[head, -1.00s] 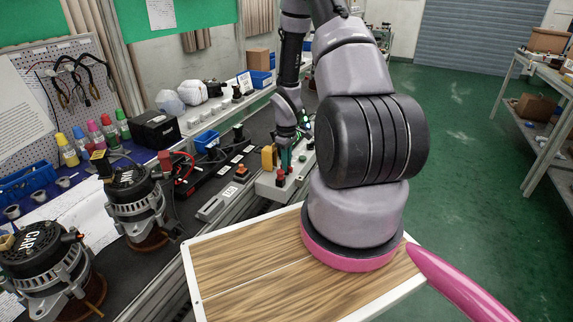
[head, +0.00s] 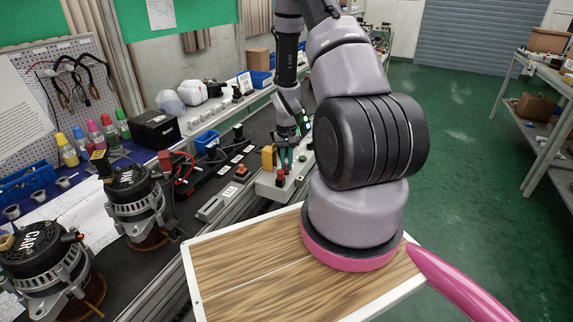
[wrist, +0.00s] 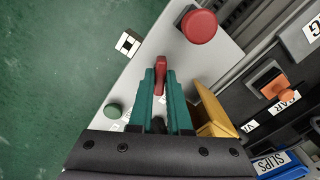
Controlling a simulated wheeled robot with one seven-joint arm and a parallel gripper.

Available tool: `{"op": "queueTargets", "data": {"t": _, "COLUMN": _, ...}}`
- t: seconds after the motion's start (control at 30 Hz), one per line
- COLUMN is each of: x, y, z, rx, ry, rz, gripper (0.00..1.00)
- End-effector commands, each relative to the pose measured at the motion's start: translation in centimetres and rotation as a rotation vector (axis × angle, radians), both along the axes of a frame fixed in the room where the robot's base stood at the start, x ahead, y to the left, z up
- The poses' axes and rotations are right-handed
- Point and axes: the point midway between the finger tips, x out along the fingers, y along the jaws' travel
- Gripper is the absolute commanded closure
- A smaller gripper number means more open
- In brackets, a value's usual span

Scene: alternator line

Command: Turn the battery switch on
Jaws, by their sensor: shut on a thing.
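A light grey control box (head: 268,189) stands on the bench's near edge. My gripper (wrist: 160,76) has teal fingers, which are closed around a narrow red switch handle (wrist: 161,64) on top of this box in the wrist view. The handle's tip shows between and just beyond the fingertips; its base is hidden. In the head view my gripper (head: 286,161) points down over the box, behind a round red button (head: 281,176). That red button (wrist: 199,26) also shows in the wrist view, apart from the fingers. I cannot read a label for the handle.
A green button (wrist: 113,110) lies left of the fingers and a yellow block (wrist: 216,112) right of them. An orange switch (wrist: 271,86) is farther right, by a CAR label. Two alternators (head: 137,198) (head: 42,258) stand on the bench at left. Green floor at right is open.

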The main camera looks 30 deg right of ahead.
Motion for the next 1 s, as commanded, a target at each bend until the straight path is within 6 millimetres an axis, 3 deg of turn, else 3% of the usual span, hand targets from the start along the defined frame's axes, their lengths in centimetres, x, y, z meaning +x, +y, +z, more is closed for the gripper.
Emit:
{"op": "queueTargets", "data": {"t": 0.5, "x": 0.02, "y": 0.0, "z": 0.02, "rx": -0.001, "ry": -0.001, "rz": -0.424, "gripper": 1.0}}
{"op": "queueTargets", "data": {"t": 1.0, "x": 0.02, "y": -0.03, "z": 0.02, "rx": -0.001, "ry": -0.001, "rz": -0.569, "gripper": 1.0}}
